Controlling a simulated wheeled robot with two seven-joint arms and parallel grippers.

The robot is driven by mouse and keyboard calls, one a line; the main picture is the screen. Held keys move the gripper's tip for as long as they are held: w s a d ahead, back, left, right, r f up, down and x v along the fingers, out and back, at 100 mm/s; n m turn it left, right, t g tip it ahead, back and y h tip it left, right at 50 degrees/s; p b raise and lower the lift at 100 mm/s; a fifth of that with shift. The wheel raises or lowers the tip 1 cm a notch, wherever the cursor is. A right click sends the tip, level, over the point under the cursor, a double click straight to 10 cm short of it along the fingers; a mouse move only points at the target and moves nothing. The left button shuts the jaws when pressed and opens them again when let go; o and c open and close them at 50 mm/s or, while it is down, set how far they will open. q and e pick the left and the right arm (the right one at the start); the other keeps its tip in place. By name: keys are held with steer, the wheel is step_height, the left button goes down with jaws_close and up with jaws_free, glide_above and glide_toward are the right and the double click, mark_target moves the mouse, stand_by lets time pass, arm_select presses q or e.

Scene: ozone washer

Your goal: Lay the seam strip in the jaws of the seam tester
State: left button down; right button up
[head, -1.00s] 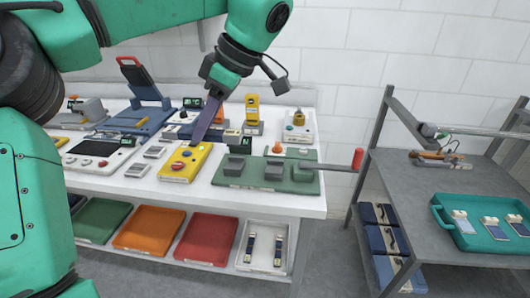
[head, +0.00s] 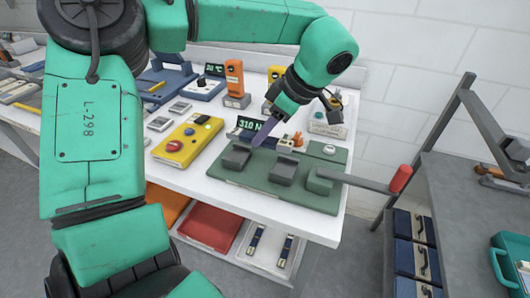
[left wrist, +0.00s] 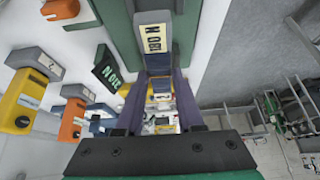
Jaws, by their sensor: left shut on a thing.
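The seam tester is a green base (head: 230,183) with grey jaw blocks (head: 284,168), a red-handled lever (head: 400,178) and a display (head: 249,124) reading 310 N. My left gripper (head: 258,143) points down over the back of the base, behind the jaw blocks. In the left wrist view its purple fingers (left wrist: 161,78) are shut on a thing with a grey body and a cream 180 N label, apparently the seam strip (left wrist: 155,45). Its far end is hidden, and the head view does not show it clearly. My right gripper is out of view.
A yellow box (head: 187,140) with a red button stands left of the tester. An orange device (head: 234,80) stands behind. Red tray (head: 208,226) and a white tray with straps (head: 240,252) are on the lower shelf. A grey cart (head: 460,200) with a teal tray (head: 497,262) stands right.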

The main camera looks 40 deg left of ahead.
mark_target(268, 146)
arm_select(q)
steer(key=f, duration=0.5)
steer(key=shift+s+d+f, duration=0.1)
steer(key=shift+s+f, duration=0.1)
steer(key=shift+s, duration=0.05)
steer(key=shift+w+f, duration=0.2)
steer(key=shift+f, duration=0.05)
steer(key=c, duration=0.5)
jaws_free()
steer(key=shift+c, duration=0.2)
steer(key=shift+s+r, duration=0.1)
steer(key=v, duration=1.2)
